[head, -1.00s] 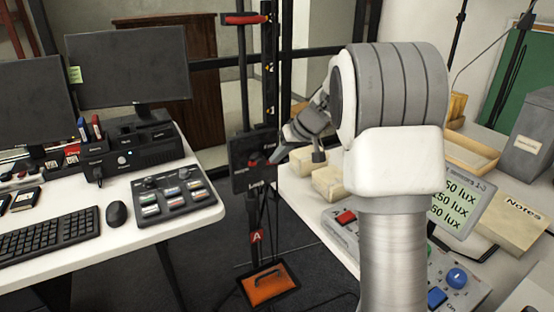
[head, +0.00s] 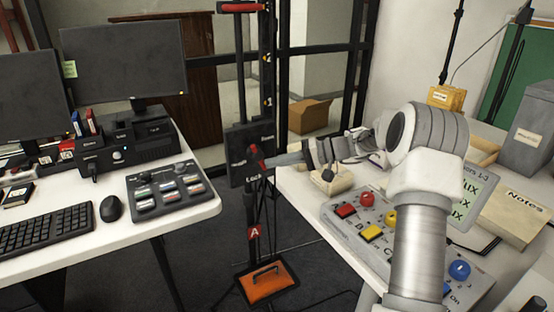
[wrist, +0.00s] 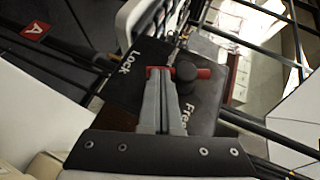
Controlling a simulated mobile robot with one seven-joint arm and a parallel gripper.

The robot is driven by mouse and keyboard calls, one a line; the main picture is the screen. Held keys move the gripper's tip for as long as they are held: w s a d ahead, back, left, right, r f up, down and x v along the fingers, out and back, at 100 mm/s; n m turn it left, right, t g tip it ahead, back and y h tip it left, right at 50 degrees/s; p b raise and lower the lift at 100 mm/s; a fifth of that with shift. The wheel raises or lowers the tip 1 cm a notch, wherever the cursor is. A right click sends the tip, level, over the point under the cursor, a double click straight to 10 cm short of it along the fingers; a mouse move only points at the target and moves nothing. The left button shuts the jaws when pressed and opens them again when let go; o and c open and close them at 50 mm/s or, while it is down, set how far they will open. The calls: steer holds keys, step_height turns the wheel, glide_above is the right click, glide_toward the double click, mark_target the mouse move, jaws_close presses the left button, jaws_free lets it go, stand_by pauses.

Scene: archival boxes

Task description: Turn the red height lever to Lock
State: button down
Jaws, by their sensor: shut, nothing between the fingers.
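The red height lever (head: 258,157) sits on a dark plate (head: 236,143) on the black upright stand. In the wrist view the red lever (wrist: 207,73) lies roughly level across the picture, with a round black knob (wrist: 186,71) over it.
A white desk (head: 192,211) with monitors, keyboard and a button panel stands left. The right table holds a control box (head: 392,243) with coloured buttons, under my arm. An orange pedal (head: 267,284) is on the floor at the stand's foot. A cardboard box (head: 309,115) sits behind.

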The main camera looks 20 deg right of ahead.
steer(key=s+d+r+y+p, duration=0.1)
steer(key=s+d, duration=0.3)
steer(key=d, duration=0.6)
steer(key=shift+d+r+m+p, duration=0.35)
steer(key=shift+r+p, duration=0.1)
steer(key=shift+p, duration=0.35)
steer(key=shift+a, duration=0.1)
